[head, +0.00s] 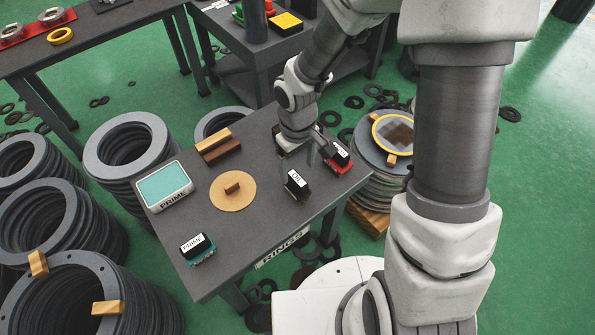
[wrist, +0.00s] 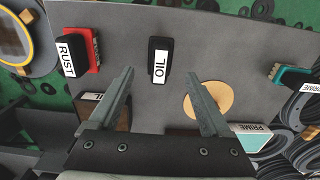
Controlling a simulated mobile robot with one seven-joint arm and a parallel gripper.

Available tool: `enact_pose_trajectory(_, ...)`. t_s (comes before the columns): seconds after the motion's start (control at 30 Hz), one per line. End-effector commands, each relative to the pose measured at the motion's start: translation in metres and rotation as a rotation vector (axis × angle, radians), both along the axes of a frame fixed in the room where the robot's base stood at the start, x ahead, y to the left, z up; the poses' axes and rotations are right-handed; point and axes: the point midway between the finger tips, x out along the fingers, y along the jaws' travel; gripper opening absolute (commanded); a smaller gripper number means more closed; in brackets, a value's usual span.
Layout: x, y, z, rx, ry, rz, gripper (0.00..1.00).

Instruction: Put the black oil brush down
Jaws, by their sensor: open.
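The black oil brush (head: 297,185), with a white OIL label, stands on the dark grey table (head: 265,230) near its right edge. In the wrist view the oil brush (wrist: 158,57) lies just beyond the fingertips, centred between them and apart from both. My gripper (head: 317,155) is open and empty above the table's right part, with its fingers also in the wrist view (wrist: 160,78). A pad labelled OIL (wrist: 97,98) is partly hidden behind the left finger.
A red RUST brush (head: 341,160) stands close by at the table's right edge. A tan disc (head: 233,198), a teal PRIME pad (head: 163,186), a teal PRIME brush (head: 197,248) and wooden blocks (head: 220,149) also occupy the table. The front middle is bare.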

Motion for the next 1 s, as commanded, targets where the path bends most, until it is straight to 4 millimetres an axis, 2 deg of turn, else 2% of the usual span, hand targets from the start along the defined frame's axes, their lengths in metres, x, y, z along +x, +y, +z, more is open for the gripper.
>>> enact_pose_trajectory(0.03,0.001,0.0,0.015,0.001,-0.004,-0.002,0.82)
enact_pose_trajectory(0.1,0.001,0.0,0.024,0.0,-0.002,0.0,0.82)
enact_pose_trajectory(0.2,0.001,0.0,0.033,0.001,-0.002,-0.001,0.82)
enact_pose_trajectory(0.47,0.001,-0.002,0.043,-0.004,-0.009,-0.006,0.82)
enact_pose_trajectory(0.57,0.002,-0.011,0.059,-0.018,-0.036,-0.032,0.82)
enact_pose_trajectory(0.77,-0.004,-0.042,0.119,-0.055,-0.137,-0.143,0.82)
enact_pose_trajectory(1.0,-0.03,-0.073,0.189,-0.051,-0.259,-0.298,0.82)
